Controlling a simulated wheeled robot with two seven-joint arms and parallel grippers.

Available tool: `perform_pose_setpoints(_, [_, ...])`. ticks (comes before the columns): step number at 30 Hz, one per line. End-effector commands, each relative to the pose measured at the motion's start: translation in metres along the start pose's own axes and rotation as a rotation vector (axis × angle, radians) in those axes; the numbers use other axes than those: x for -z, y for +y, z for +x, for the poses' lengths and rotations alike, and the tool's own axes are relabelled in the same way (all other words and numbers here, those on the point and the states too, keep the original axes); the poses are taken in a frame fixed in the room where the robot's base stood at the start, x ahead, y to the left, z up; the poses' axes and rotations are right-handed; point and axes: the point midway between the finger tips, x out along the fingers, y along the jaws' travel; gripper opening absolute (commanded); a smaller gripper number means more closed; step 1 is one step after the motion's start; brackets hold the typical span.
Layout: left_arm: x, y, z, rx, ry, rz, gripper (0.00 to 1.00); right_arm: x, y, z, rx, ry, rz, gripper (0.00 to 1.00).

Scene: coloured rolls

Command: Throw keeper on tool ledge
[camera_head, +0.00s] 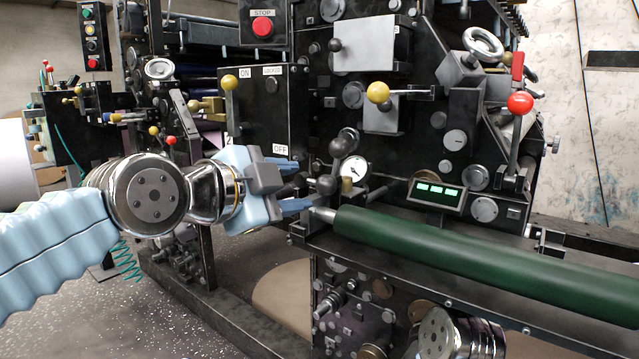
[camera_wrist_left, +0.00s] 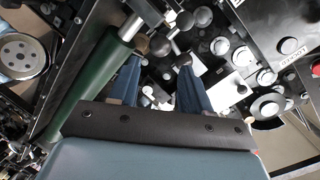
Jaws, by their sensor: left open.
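The green roll (camera_head: 480,255) lies across the black ledge (camera_head: 450,290), with a bare metal shaft end at its left. It also shows in the left wrist view (camera_wrist_left: 88,95). By that end are dark ball-ended levers, one knob lower (camera_head: 327,185) and one higher (camera_head: 337,147). I cannot tell for sure which part is the keeper. My left gripper (camera_head: 308,185) is open just left of the lower knob, and its fingers also show in the left wrist view (camera_wrist_left: 160,63). A dark ball (camera_wrist_left: 160,45) appears between the fingertips, with no clear contact. My right gripper is not in view.
A yellow-knobbed lever (camera_head: 378,93) and a red-knobbed lever (camera_head: 520,103) stick out of the machine front. A gauge (camera_head: 354,169) and a lit green display (camera_head: 437,192) sit behind the roll. Open floor lies at the lower left.

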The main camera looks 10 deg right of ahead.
Motion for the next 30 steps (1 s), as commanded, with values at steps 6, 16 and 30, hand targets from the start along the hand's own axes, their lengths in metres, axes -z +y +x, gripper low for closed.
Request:
perform_pose_setpoints(6, [0.001,0.000,0.050,-0.002,0.001,-0.002,0.48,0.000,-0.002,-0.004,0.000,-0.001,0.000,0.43])
perform_pose_setpoints(16, [0.000,0.000,0.082,0.001,0.000,-0.001,0.48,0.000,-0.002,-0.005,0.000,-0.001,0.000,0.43])
perform_pose_setpoints(30, [-0.001,0.000,0.082,0.001,-0.001,-0.002,0.14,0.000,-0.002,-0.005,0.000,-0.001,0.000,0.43])
